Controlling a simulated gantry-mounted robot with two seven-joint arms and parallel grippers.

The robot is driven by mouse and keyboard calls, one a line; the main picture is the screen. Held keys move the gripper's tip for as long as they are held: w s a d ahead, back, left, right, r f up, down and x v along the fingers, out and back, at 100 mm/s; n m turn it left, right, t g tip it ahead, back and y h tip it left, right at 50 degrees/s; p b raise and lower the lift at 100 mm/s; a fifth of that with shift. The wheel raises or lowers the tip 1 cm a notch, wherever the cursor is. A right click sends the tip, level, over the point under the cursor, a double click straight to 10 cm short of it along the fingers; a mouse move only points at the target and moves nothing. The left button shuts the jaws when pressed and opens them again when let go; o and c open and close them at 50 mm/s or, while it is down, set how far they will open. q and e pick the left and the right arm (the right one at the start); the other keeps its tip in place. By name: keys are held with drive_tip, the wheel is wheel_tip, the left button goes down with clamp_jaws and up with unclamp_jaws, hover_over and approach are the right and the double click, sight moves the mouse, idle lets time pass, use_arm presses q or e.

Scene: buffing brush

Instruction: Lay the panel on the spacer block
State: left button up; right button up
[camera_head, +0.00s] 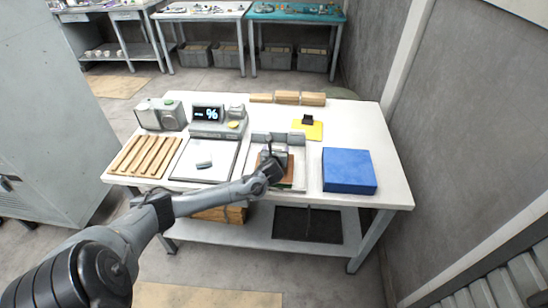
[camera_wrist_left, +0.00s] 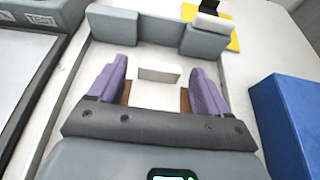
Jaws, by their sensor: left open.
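My left gripper (camera_head: 272,166) is over the light tray-like fixture (camera_head: 303,165) at the table's front middle. A brown panel (camera_head: 291,171) lies there beneath it, largely hidden by the gripper. In the left wrist view, the open purple fingers (camera_wrist_left: 160,88) stand either side of a small pale block (camera_wrist_left: 159,75). Brown edges (camera_wrist_left: 185,99) show beside the fingers; whether they touch the panel I cannot tell. A big blue block (camera_head: 348,168) sits right of the fixture, apart from the gripper; I cannot tell if it is the spacer block. My right gripper is not in view.
Left of the fixture are a framed white plate (camera_head: 205,161) and wooden slats (camera_head: 146,155). A device with a display (camera_head: 208,113) stands behind. A yellow pad (camera_head: 308,129) with a dark item lies at back right, and wood blocks (camera_head: 287,98) line the back. The right front corner is clear.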

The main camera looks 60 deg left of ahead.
use_arm(q)
drive_tip(key=p+v, duration=0.1)
drive_tip(key=v, duration=0.9)
drive_tip(key=shift+s+d+r+p, duration=0.1)
drive_tip(key=shift+d+r+p, duration=0.05)
drive_tip(key=shift+d+p, duration=0.15)
drive_tip(key=s+d+f+n+g+h, duration=0.1)
drive_tip(key=s+d+f+n+h, duration=0.3)
drive_tip(key=d, duration=0.7)
drive_tip(key=s+d+f+n+g+h, duration=0.15)
drive_tip(key=s+d+f+n, duration=0.35)
drive_tip(key=d, duration=0.5)
drive_tip(key=s+d+r+n+g+h, duration=0.2)
drive_tip(key=s+d+n+h, duration=0.3)
drive_tip(key=s+d+n, duration=0.8)
drive_tip(key=shift+s+d+r+n, duration=0.3)
drive_tip(key=shift+d+r+n, duration=0.3)
drive_tip(key=shift+r+n, duration=0.15)
drive_tip(key=shift+h, duration=0.25)
wheel_tip(320, 180, up, 33)
drive_tip(key=p, duration=3.3)
